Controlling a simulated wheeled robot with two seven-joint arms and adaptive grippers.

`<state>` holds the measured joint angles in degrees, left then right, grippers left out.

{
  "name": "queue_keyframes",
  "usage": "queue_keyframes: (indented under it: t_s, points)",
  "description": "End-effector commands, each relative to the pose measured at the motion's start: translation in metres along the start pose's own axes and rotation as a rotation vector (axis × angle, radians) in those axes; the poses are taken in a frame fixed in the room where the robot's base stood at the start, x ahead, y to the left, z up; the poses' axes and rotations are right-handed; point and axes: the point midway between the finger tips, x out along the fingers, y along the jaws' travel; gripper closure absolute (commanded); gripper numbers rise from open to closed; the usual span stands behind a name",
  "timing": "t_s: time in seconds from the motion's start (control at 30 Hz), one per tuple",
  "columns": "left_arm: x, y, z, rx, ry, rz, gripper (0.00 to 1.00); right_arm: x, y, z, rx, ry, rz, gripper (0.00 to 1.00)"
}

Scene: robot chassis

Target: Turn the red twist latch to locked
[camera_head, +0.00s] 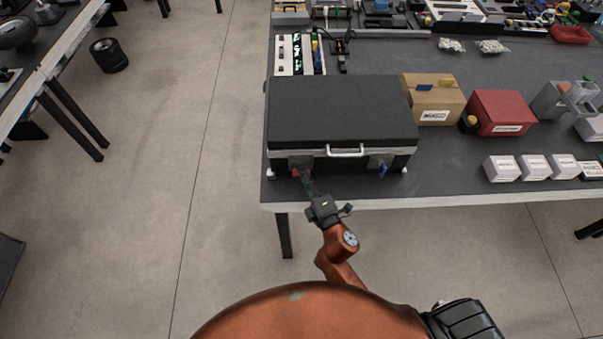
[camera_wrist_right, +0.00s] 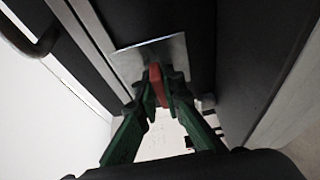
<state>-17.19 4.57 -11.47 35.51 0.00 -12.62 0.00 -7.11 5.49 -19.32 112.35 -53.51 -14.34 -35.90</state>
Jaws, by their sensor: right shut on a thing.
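The red twist latch (camera_head: 296,173) sits on the left of the front face of a black case (camera_head: 340,110). In the right wrist view the red latch (camera_wrist_right: 157,86) stands out from a square metal plate (camera_wrist_right: 150,58). My right gripper (camera_head: 305,178) reaches the case front from below; in the wrist view its green fingers (camera_wrist_right: 160,97) are shut on the red latch, one on each side. The fingers hide part of the latch. A blue latch (camera_head: 382,169) is on the right of the same face. My left gripper is not in view.
A silver handle (camera_head: 345,151) juts from the case front between the latches. The case stands near the front edge of the dark table (camera_head: 440,180). A cardboard box (camera_head: 432,100), a red box (camera_head: 502,113) and several white boxes (camera_head: 502,169) stand to the right.

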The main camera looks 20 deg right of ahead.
Motion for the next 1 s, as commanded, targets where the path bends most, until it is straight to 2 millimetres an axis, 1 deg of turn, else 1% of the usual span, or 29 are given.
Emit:
queue_keyframes:
  t_s: [0.47, 0.5, 0.7, 0.73, 0.9, 1.0]
  points:
    - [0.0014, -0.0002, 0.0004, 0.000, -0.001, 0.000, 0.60, -0.0001, 0.0000, 0.0008, 0.011, -0.002, 0.004, 1.00]
    - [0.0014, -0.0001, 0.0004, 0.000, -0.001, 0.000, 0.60, 0.0000, 0.0000, 0.0008, 0.011, -0.002, 0.004, 0.89]
    - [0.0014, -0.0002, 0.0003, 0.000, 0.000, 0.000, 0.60, 0.0000, 0.0000, 0.0004, 0.010, -0.001, 0.004, 0.75]
    - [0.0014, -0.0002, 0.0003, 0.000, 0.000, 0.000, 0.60, 0.0000, 0.0000, 0.0004, 0.010, -0.001, 0.004, 0.74]
    - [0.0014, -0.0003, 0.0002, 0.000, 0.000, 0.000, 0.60, 0.0001, 0.0000, 0.0001, 0.010, 0.000, 0.004, 0.74]
    - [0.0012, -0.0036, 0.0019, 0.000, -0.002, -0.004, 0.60, -0.0009, -0.0002, 0.0001, 0.010, 0.000, 0.004, 0.74]
